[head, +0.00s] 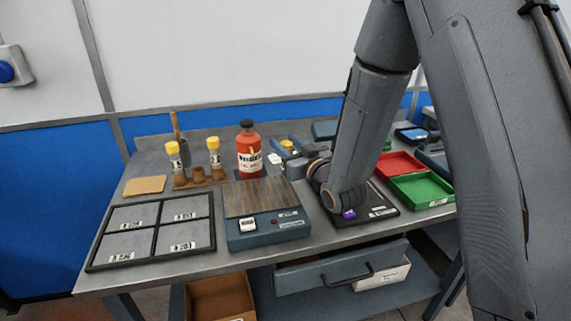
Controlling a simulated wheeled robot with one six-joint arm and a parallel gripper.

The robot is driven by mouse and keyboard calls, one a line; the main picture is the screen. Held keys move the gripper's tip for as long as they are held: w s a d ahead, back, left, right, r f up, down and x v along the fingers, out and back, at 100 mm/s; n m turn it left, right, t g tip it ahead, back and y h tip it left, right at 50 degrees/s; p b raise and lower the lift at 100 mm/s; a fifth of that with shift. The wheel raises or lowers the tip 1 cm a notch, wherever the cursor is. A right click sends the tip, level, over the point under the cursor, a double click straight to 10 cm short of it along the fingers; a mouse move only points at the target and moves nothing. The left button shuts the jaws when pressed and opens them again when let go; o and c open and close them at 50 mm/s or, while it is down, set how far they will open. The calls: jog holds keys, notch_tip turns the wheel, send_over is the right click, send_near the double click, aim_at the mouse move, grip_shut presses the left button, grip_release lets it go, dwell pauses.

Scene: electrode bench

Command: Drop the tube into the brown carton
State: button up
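Two yellow-capped tubes with labels stand upright in a brown holder at the back left of the bench, a left tube (174,158) and a right tube (214,152). A small yellow thing (287,145) shows just behind my gripper; I cannot tell whether it is another tube's cap. My gripper (281,161) points left over the bench, right of the red bottle. Its fingers are too small to tell whether they are open or hold anything. The open brown carton (222,298) sits low under the bench's front edge, and its lower part is cut off by the picture.
A red bottle (249,152) stands behind a blue-grey device with a ribbed top (258,198). A black-framed four-panel tray (155,231) lies at left. Red (400,164) and green trays (425,188) lie at right. A drawer (340,266) sticks out beneath the bench, right of the carton.

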grip_shut()
jog(key=shift+r, duration=0.1)
